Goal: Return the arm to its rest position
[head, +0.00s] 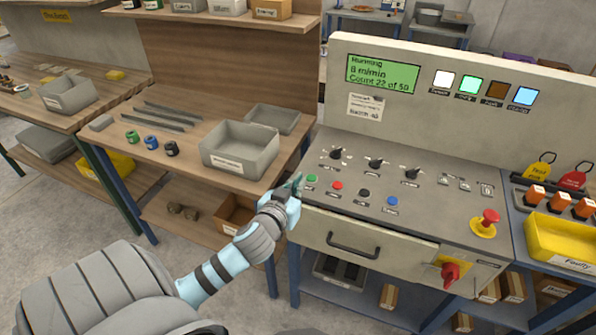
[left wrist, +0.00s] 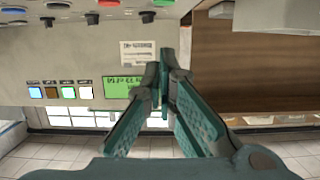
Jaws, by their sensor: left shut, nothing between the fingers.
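My left gripper (head: 296,186) is at the left edge of the machine's control panel (head: 400,205), close to the green button (head: 312,178). Its fingers are shut with nothing between them. In the left wrist view the fingertips (left wrist: 164,62) meet in front of the panel, which appears upside down. I cannot tell whether the fingertips touch the button. The screen (head: 382,75) reads "Running" and "Count 22 of 50", and the green lamp (head: 468,85) is lit. My left arm comes in from the lower left. My right gripper is not in view.
A wooden bench (head: 190,165) with a grey bin (head: 240,165) stands left of the machine. A drawer handle (head: 353,246), a red rotary switch (head: 450,272) and a red emergency button (head: 487,222) are on the machine. A yellow tray (head: 560,245) is at right. Open floor lies at lower left.

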